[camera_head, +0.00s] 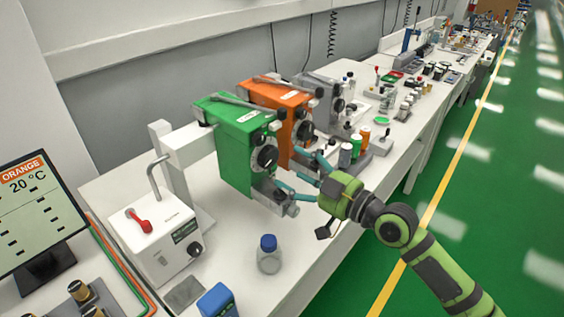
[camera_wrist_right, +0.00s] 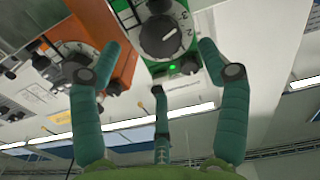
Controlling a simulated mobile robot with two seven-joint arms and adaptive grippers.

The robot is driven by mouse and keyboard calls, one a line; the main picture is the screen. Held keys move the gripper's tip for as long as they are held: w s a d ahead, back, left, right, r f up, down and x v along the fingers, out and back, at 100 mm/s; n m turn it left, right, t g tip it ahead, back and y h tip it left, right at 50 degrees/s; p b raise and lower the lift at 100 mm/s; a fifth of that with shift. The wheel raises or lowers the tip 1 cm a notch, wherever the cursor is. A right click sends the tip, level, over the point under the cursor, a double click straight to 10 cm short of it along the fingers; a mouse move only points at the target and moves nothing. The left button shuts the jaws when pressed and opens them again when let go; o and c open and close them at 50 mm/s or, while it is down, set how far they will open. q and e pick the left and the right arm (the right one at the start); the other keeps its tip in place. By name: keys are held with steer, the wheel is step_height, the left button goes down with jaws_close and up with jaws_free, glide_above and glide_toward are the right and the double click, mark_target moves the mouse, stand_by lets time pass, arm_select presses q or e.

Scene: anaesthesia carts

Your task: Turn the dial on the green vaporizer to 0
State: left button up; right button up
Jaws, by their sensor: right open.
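The green vaporizer (camera_head: 232,150) stands on the white bench beside an orange vaporizer (camera_head: 283,112). Its black dial (camera_head: 265,158) is on the front face. The right wrist view shows this dial (camera_wrist_right: 162,38) close up, upside down, with a white scale around it; I cannot tell which number it is set to. My right gripper (camera_head: 300,178) is open and in front of the green vaporizer. In the wrist view its teal fingers (camera_wrist_right: 160,60) are spread on either side of the dial and hold nothing. My left gripper is not in view.
A white box with a red lever (camera_head: 155,245), a blue-capped bottle (camera_head: 269,258) and a monitor (camera_head: 35,215) are at the left and front. A grey vaporizer (camera_head: 322,100) stands behind the orange one. Several bottles stand right of them. The green floor (camera_head: 480,200) looks clear.

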mark_target(272, 158)
steer(key=p+x, duration=0.1)
steer(key=x, duration=0.4)
steer(key=shift+a, duration=0.1)
steer(key=shift+r, duration=0.1)
steer(key=c, duration=1.2)
